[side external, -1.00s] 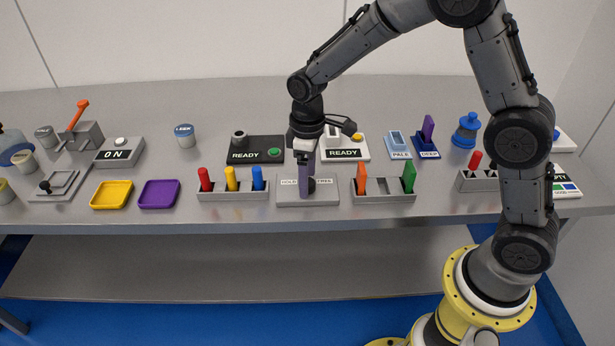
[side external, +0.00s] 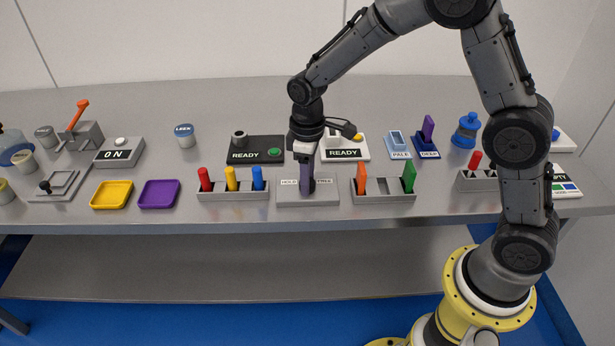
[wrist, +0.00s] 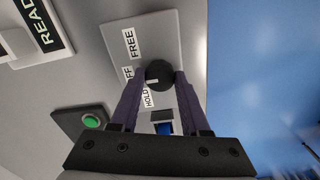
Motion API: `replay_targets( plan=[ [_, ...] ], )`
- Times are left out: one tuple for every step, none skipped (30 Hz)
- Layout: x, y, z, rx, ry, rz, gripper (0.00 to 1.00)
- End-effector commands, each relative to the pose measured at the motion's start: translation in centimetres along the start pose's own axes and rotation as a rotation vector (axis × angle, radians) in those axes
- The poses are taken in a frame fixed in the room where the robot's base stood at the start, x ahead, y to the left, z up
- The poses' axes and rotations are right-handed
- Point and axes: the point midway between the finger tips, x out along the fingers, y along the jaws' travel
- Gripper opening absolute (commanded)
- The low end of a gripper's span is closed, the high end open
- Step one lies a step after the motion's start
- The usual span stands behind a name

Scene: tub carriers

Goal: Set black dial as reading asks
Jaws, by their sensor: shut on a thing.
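The black dial (wrist: 160,75) is a round knob on a grey plate (wrist: 160,30) marked HOLD, OFF and FREE. A short pale line shows on the dial's side facing the labels; its exact setting is hard to tell. In the side external view the plate (side external: 290,197) lies near the table's front edge, with HOLD on the left and FREE on the right; OFF is hidden. My gripper (side external: 307,186) points down, its fingers hiding most of the dial. In the wrist view my gripper (wrist: 160,78) is shut on the dial, one finger on each side.
A rack with red, yellow and blue pegs (side external: 232,196) stands close on the left, and a rack with orange and green blocks (side external: 385,198) close on the right. Behind are a black READY box (side external: 268,143) and a white READY box (side external: 345,158).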

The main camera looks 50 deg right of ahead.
Motion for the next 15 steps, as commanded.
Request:
replay_targets(
  plan=[
    [-0.05,0.01,-0.01,0.005,0.0,0.0,0.0],
    [-0.05,0.01,0.0,0.01,0.0,0.0,0.0],
    [-0.05,0.01,0.0,0.019,0.0,0.0,0.0],
    [-0.05,0.01,0.0,0.027,0.0,0.0,0.0],
    [-0.06,0.01,-0.01,0.036,0.0,0.0,0.0],
    [-0.07,0.01,-0.01,0.053,0.001,0.0,0.0],
    [-0.07,0.01,-0.01,0.066,0.001,0.0,0.0],
    [-0.06,0.01,-0.01,0.082,0.0,0.0,0.0],
    [-0.05,0.01,-0.01,0.105,0.0,0.0,0.0],
    [-0.07,0.01,-0.03,0.125,0.001,0.001,0.0],
    [-0.1,0.01,-0.03,0.145,0.001,0.001,0.0],
    [-0.09,0.0,-0.02,0.175,0.001,0.001,0.0],
    [-0.09,0.0,-0.01,0.2,0.001,0.0,0.0],
    [-0.1,0.0,-0.02,0.225,0.001,0.001,0.0],
    [-0.09,0.0,-0.02,0.26,0.001,0.0,0.0]
  ],
)
